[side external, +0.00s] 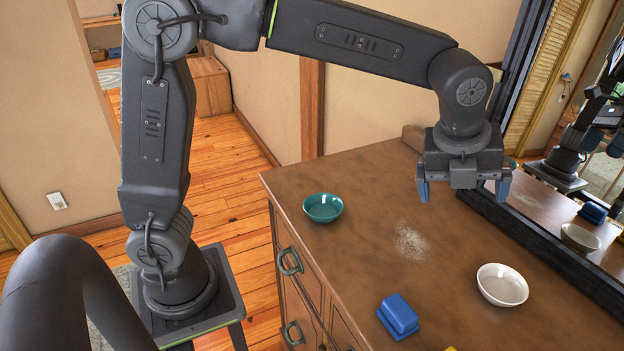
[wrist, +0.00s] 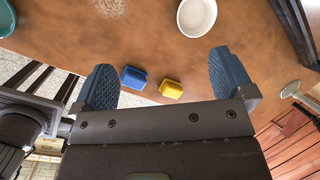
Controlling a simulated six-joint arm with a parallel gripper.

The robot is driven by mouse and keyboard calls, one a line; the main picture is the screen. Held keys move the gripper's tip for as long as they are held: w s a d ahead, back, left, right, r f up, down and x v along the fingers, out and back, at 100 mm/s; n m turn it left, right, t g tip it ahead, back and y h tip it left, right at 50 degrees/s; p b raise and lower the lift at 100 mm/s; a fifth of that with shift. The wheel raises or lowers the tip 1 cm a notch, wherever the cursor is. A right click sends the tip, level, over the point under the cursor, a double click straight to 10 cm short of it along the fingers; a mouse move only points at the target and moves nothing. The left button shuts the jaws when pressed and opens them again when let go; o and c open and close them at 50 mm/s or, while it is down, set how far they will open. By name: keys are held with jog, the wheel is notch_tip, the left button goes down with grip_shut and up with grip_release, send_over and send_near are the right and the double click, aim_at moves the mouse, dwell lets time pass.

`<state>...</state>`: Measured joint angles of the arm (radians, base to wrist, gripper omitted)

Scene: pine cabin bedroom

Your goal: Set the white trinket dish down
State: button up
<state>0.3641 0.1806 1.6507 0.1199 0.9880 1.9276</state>
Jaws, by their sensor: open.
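The white trinket dish (side external: 502,285) stands upright on the brown dresser top (side external: 350,220), toward the right near the mirror. It looks empty. In the wrist view the white dish (wrist: 197,16) is at the top, beyond my fingertips. My gripper (side external: 464,190) is open and empty, raised above the dresser and behind the dish in the side view. In the wrist view its two blue fingers (wrist: 166,80) are spread wide with nothing between them in their grip.
A teal bowl (side external: 323,208) sits near the dresser's left edge. A pale speckled patch (side external: 410,243) lies mid-top. A blue block-like object (side external: 398,316) and a yellow one (wrist: 171,89) are near the front. A mirror (side external: 545,220) borders the right side.

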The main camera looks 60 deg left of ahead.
jog(key=s+a+n+t, duration=0.1)
jog(key=s+a+n, duration=0.6)
jog(key=s+n, duration=0.3)
jog(key=s+a+f+n, duration=0.1)
jog(key=s+a+n, duration=0.6)
jog(key=s+n, duration=0.4)
jog(key=n, duration=0.5)
jog(key=shift+f+n+t, duration=0.25)
jog(key=shift+n+t, duration=0.15)
